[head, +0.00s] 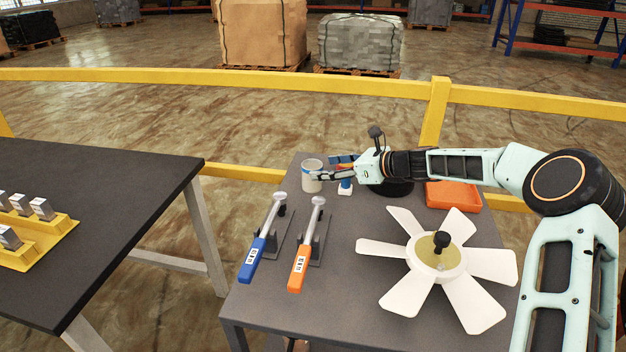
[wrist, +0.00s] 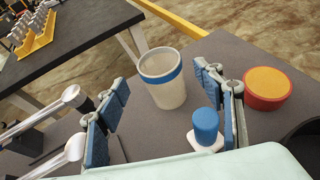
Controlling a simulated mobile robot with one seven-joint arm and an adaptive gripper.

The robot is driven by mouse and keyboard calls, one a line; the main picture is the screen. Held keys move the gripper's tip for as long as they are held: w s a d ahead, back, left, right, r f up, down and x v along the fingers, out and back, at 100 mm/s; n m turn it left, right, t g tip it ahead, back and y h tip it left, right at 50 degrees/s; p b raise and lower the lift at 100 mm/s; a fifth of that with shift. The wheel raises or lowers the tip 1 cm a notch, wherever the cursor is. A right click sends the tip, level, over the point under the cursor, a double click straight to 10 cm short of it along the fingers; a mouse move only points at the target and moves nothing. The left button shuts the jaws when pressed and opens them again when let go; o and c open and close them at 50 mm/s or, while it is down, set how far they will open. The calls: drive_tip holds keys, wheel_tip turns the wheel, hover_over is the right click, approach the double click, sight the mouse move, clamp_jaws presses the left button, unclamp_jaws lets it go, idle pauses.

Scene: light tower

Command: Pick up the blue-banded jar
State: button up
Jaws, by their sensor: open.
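The blue-banded jar (head: 309,181) is a pale, open-topped cup standing upright near the far left corner of the work table. In the wrist view the jar (wrist: 165,93) shows its blue band just below the rim, ahead of and between my two blue-padded fingers. My gripper (head: 331,168) is open and comes at the jar from the right, low over the table. In the head view one fingertip overlaps the jar's right edge. In the wrist view the gripper (wrist: 160,85) has nothing between its pads close in, and I cannot tell whether a finger touches the jar.
A blue-topped piece with a white base (wrist: 207,128) stands close by the right finger. A red round tub with a yellow top (wrist: 268,85) is further right. Blue (head: 258,249) and orange (head: 302,260) levers, a white fan (head: 468,298) and an orange tray (head: 453,196) share the table.

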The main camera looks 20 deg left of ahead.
sight(312, 167)
drive_tip(key=x, duration=0.5)
drive_tip(key=shift+w+a, duration=0.15)
drive_tip(key=shift+a, duration=0.25)
drive_tip(key=shift+c, duration=0.2)
drive_tip(key=c, duration=1.2)
